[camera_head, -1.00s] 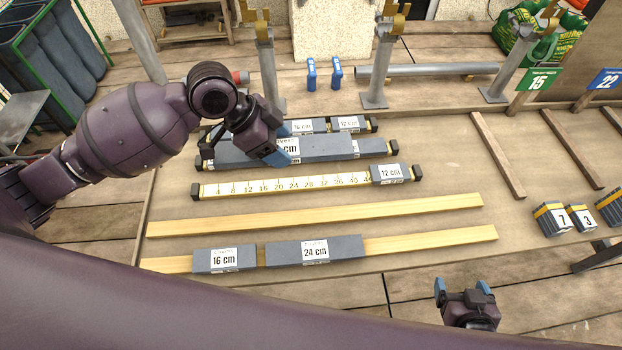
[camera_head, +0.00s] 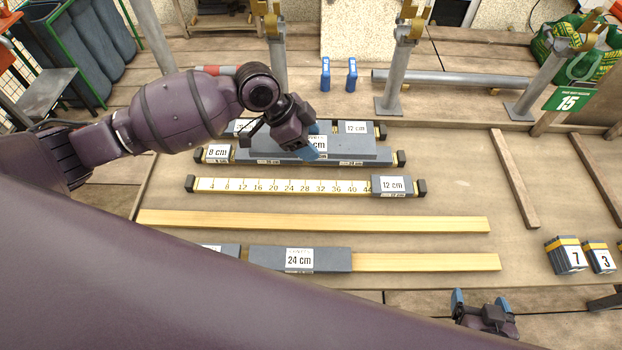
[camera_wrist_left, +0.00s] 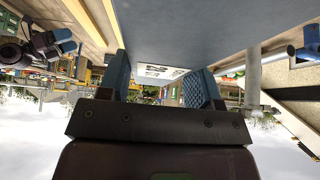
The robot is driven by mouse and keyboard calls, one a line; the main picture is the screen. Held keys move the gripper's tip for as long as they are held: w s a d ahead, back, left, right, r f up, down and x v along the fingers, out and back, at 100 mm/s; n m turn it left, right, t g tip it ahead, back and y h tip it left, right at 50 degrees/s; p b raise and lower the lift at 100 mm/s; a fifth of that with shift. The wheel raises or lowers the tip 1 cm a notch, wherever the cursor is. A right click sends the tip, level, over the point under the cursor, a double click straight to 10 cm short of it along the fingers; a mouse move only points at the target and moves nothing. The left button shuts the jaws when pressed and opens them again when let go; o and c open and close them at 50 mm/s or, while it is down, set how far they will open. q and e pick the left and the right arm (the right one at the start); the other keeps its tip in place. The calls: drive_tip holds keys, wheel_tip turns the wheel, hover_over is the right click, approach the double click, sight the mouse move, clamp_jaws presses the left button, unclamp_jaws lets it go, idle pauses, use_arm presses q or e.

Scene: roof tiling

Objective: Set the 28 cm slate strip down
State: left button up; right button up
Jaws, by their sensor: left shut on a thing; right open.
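My left gripper (camera_head: 314,142) is shut on a long grey slate strip (camera_head: 358,147), whose label is partly covered by the gripper so that only "cm" reads clearly. The strip hangs over the second rail from the back, in line with it; a gap below it is hard to judge. In the left wrist view the slate (camera_wrist_left: 190,35) fills the top between the blue fingers (camera_wrist_left: 165,90). An 8 cm slate (camera_head: 218,153) sits at that rail's left end. More slate on the rail is mostly hidden. My right gripper (camera_head: 481,305) is open and empty at the bottom right.
The back rail holds a 12 cm slate (camera_head: 357,128). The ruled rail (camera_head: 280,185) has a 12 cm slate (camera_head: 392,185) at its right end. A bare wooden batten (camera_head: 310,221) lies nearer. A 24 cm slate (camera_head: 300,259) lies on the front batten. Metal posts (camera_head: 390,80) stand behind.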

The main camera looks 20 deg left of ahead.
use_arm(q)
hover_over(316, 186)
drive_tip(key=a, duration=0.2)
drive_tip(key=f, duration=1)
drive_tip(key=shift+s+d+f, duration=0.15)
drive_tip(key=shift+d+f, duration=0.05)
drive_tip(key=shift+f, duration=0.2)
wheel_tip(316, 186, down, 4)
drive_tip(key=shift+r, duration=0.1)
use_arm(e)
drive_tip(key=shift+w+d, duration=0.1)
drive_tip(key=shift+w, duration=0.05)
use_arm(q)
drive_tip(key=shift+f+b, duration=0.25)
drive_tip(key=shift+b, duration=0.05)
use_arm(e)
drive_tip(key=shift+f, duration=0.2)
use_arm(q)
drive_tip(key=o, duration=1)
drive_tip(key=shift+o, duration=0.8)
use_arm(e)
drive_tip(key=shift+w+r, duration=0.15)
drive_tip(key=shift+w, duration=0.1)
drive_tip(key=shift+w, duration=0.1)
